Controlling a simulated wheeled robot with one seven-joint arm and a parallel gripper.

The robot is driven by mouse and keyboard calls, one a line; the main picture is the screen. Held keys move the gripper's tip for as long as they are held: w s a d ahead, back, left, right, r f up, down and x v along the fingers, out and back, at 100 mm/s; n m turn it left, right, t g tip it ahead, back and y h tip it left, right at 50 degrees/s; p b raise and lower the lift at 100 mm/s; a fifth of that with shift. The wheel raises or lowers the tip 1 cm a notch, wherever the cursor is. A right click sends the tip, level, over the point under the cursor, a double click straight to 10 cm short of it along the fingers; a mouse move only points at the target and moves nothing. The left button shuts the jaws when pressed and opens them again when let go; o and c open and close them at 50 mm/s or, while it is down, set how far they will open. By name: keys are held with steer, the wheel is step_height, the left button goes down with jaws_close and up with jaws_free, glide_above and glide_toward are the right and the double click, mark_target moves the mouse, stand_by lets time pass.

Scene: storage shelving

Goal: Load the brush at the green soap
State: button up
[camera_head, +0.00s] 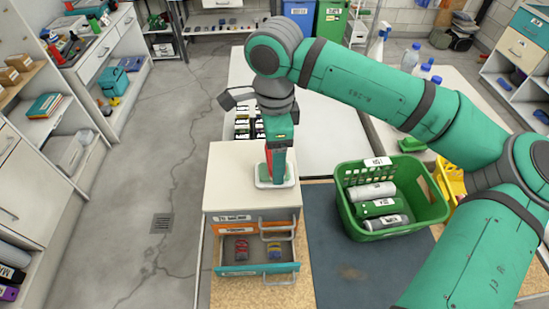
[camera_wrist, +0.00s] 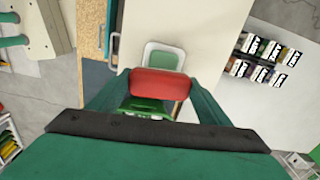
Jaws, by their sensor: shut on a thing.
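My gripper (camera_head: 277,170) points down over the top of the white drawer cabinet and is shut on the brush. In the wrist view the brush (camera_wrist: 160,84) is a rounded red block between the two fingers; its bristles are hidden. The green soap (camera_wrist: 164,58) sits in a small white dish (camera_wrist: 148,52), just beyond the brush. In the head view the dish (camera_head: 289,184) stands on the cabinet top directly below my gripper, which hides most of the soap. I cannot tell whether the brush touches the soap.
The cabinet (camera_head: 229,180) has an open lower drawer (camera_head: 257,268) with small red and yellow items. A green basket (camera_head: 361,214) of labelled rolls stands at right on a dark mat (camera_head: 335,262). Labelled small boxes (camera_wrist: 262,58) stand behind the cabinet. Bottles (camera_head: 411,57) stand back right.

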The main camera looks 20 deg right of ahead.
steer(key=shift+w+r, duration=0.2)
steer(key=shift+r, duration=2.35)
steer(key=shift+s, duration=0.1)
